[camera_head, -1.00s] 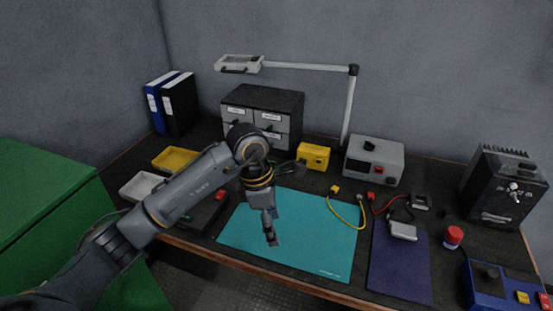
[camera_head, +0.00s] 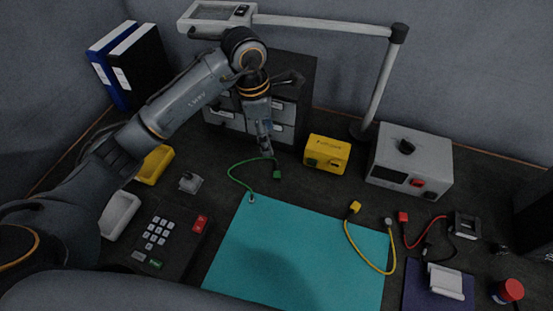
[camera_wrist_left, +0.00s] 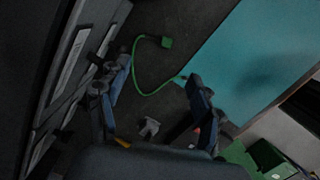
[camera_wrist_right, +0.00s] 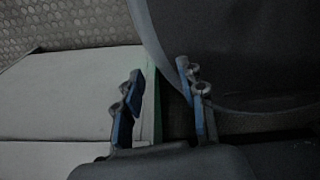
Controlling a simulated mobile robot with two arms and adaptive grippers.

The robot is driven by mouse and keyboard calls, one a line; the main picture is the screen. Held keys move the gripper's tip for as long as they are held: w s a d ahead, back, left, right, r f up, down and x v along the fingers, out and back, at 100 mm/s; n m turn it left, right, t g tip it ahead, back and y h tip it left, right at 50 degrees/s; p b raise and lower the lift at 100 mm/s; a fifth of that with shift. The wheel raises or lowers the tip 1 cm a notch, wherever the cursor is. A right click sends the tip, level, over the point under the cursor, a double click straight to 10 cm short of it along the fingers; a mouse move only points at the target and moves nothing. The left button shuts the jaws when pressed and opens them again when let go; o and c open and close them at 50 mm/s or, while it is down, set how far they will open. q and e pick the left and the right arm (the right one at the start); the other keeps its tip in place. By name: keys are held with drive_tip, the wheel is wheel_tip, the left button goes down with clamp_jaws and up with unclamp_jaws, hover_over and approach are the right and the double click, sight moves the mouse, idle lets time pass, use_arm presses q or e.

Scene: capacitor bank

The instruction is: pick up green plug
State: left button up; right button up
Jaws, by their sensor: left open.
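The green plug (camera_head: 277,175) lies on the dark bench top at the end of a thin green lead (camera_head: 236,172), just behind the teal mat. My left gripper (camera_head: 265,150) points down in front of the drawer cabinet, a little behind the plug and apart from it. In the left wrist view, my left gripper (camera_wrist_left: 158,82) is open and empty, and the green plug (camera_wrist_left: 167,42) shows beyond the fingertips. My right gripper (camera_wrist_right: 158,85) shows only in the right wrist view, with its fingers apart and nothing seen between them.
The drawer cabinet (camera_head: 284,112) stands close behind my left gripper. A yellow box (camera_head: 327,153) stands to the right of the plug. The lamp arm (camera_head: 320,25) crosses above.

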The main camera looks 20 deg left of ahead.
use_arm(q)
hover_over(276, 171)
drive_tip(key=f, duration=0.4)
drive_tip(key=a+f, duration=0.1)
drive_tip(key=f, duration=0.2)
drive_tip(key=shift+s, duration=0.25)
drive_tip(key=shift+w+d+f+p, duration=0.1)
drive_tip(key=shift+d+f+p, duration=0.15)
drive_tip(key=shift+f, duration=1.25)
drive_tip(key=shift+w+d+f+p, duration=0.1)
drive_tip(key=shift+d+f, duration=0.1)
drive_tip(key=shift+f, duration=1.3)
drive_tip(key=c, duration=0.9)
